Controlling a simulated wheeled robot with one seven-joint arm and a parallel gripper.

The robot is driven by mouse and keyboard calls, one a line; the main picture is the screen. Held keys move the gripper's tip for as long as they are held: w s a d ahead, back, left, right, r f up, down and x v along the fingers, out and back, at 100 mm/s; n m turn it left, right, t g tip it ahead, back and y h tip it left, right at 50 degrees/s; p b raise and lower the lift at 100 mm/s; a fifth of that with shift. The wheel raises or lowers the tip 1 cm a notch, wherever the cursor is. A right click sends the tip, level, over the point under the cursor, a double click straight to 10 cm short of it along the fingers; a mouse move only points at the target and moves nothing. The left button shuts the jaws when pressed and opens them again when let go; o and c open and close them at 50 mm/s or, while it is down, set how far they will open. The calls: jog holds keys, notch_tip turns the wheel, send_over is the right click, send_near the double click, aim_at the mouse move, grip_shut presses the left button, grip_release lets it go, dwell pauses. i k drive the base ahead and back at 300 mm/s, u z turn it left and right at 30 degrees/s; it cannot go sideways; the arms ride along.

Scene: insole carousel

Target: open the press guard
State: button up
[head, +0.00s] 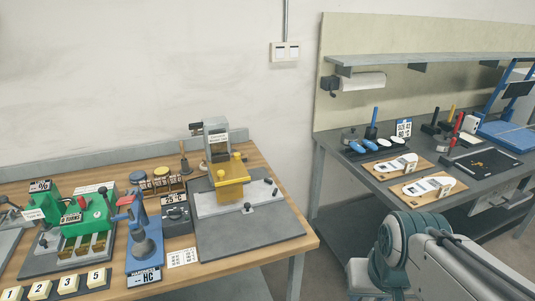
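A small press (215,130) with a grey head stands on a dark base plate at the right part of the wooden bench. A yellow block-like part, which looks like the press guard (232,188), sits at its front, with round yellow knobs on top. I cannot tell for sure whether it is closed. A light grey rail (211,205) with dark knobs runs across under it. My arm shows at the lower right, well apart from the press. My gripper is outside the picture.
Left of the press stand a blue hardness tester (143,250), a dark box marked 25 °C (177,219), and a green machine (88,217). Number tiles (68,284) lie at the front left. A grey bench (335,170) with insoles and tools stands at right, across a gap.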

aim_at(233, 172)
jog(key=z, duration=0.1)
jog(key=i, duration=1)
jog(key=u, duration=0.5)
